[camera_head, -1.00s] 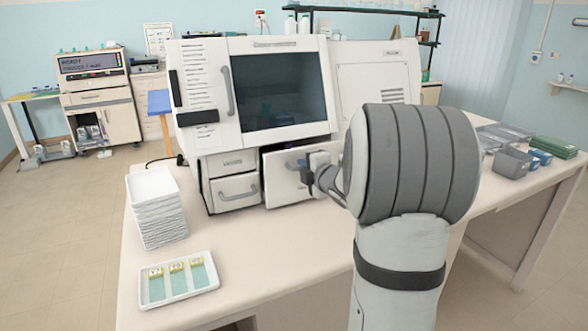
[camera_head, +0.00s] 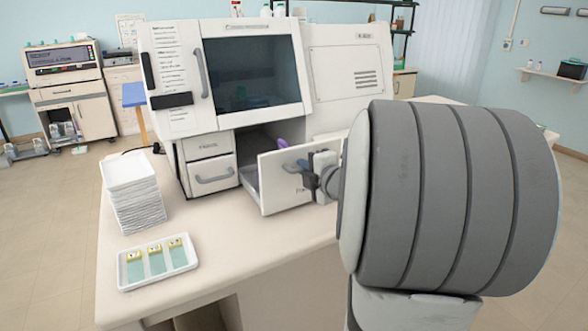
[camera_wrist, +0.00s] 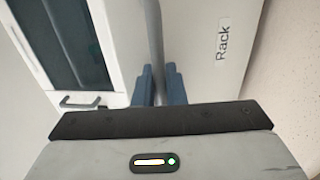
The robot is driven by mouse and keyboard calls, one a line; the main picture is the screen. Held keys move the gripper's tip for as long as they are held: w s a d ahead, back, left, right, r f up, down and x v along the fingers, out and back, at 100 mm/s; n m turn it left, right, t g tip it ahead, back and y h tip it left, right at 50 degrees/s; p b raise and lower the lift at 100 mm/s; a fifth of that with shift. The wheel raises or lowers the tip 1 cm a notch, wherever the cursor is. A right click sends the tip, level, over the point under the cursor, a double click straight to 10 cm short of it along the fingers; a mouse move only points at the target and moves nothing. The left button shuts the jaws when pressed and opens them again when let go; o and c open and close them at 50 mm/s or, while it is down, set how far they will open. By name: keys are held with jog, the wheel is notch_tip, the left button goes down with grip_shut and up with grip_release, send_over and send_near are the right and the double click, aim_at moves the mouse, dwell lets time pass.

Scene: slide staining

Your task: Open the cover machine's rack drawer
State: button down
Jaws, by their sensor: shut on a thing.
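The cover machine (camera_head: 178,70) is a large white unit with a dark window on the bench. Its rack drawer (camera_head: 268,182) stands pulled out of the lower front, to the right of a smaller shut drawer (camera_head: 210,178). Something purple (camera_head: 282,143) shows behind the drawer's front panel. My gripper (camera_head: 303,166) is at the drawer front, shut on its handle. In the wrist view, the blue fingers of my gripper (camera_wrist: 160,85) close on the grey handle bar (camera_wrist: 155,45) beside the white front (camera_wrist: 205,60) labelled "Rack". My arm hides part of the bench at the right.
A stack of white trays (camera_head: 133,195) stands on the bench left of the machine. In front of it lies a white tray (camera_head: 125,281) with three slides. The bench (camera_head: 225,245) before the drawers is clear.

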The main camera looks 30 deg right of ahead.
jog(key=shift+s+d, duration=0.1)
jog(key=shift+d, duration=0.15)
jog(key=c, duration=1.8)
grip_release()
jog(key=shift+d, duration=0.25)
jog(key=shift+c, duration=0.2)
jog(key=shift+s+a, duration=0.1)
jog(key=shift+a, duration=0.1)
jog(key=v, duration=0.7)
jog(key=shift+s, duration=0.35)
jog(key=shift+d+r, duration=0.1)
